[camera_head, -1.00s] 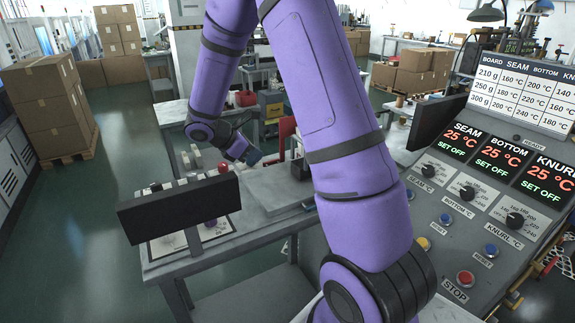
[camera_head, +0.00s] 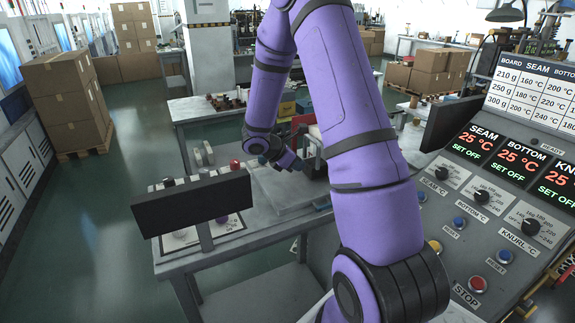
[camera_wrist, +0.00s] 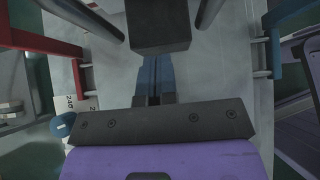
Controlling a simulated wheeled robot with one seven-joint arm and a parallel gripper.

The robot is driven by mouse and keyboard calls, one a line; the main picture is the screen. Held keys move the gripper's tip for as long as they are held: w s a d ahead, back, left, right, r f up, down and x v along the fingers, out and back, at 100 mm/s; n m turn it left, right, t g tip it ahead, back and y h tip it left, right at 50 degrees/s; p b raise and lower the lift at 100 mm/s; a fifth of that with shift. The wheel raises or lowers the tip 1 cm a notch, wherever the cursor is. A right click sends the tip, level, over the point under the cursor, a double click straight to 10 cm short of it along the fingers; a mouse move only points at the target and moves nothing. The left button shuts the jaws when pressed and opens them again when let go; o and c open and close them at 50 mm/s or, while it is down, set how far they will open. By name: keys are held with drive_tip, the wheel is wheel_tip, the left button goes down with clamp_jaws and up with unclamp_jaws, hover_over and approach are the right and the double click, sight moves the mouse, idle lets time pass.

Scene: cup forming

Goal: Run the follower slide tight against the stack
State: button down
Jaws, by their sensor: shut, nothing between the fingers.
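My gripper (camera_wrist: 154,82) is shut and empty, with its blue fingertips side by side in the middle of the wrist view. A dark block (camera_wrist: 158,27) lies just beyond the tips and overlaps their far ends; it may be the follower slide, and I cannot tell whether the fingers touch it. A pale metal bed (camera_wrist: 205,70) lies below. In the head view my gripper (camera_head: 291,162) is low over the bench, at the near left of the dark upright frame. I cannot make out the stack in either view.
A red frame (camera_wrist: 40,42) stands left and a teal frame (camera_wrist: 275,40) right in the wrist view, with short rods between them and the bed. In the head view, a dark panel (camera_head: 192,204) stands at the bench front and a control console (camera_head: 470,215) at right.

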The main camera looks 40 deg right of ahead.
sight(314, 162)
drive_tip(key=shift+s+d, duration=0.15)
drive_tip(key=shift+d, duration=0.2)
drive_tip(key=shift+d, duration=0.1)
drive_tip(key=d, duration=0.2)
drive_tip(key=s+d, duration=0.1)
drive_tip(key=d, duration=0.1)
drive_tip(key=shift+s, duration=0.1)
drive_tip(key=a, duration=0.2)
drive_tip(key=w+a, duration=0.1)
drive_tip(key=a, duration=0.1)
drive_tip(key=shift+w, duration=0.15)
drive_tip(key=v, duration=0.9)
drive_tip(key=shift+a+r, duration=0.25)
drive_tip(key=shift+r, duration=0.1)
drive_tip(key=shift+r, duration=0.1)
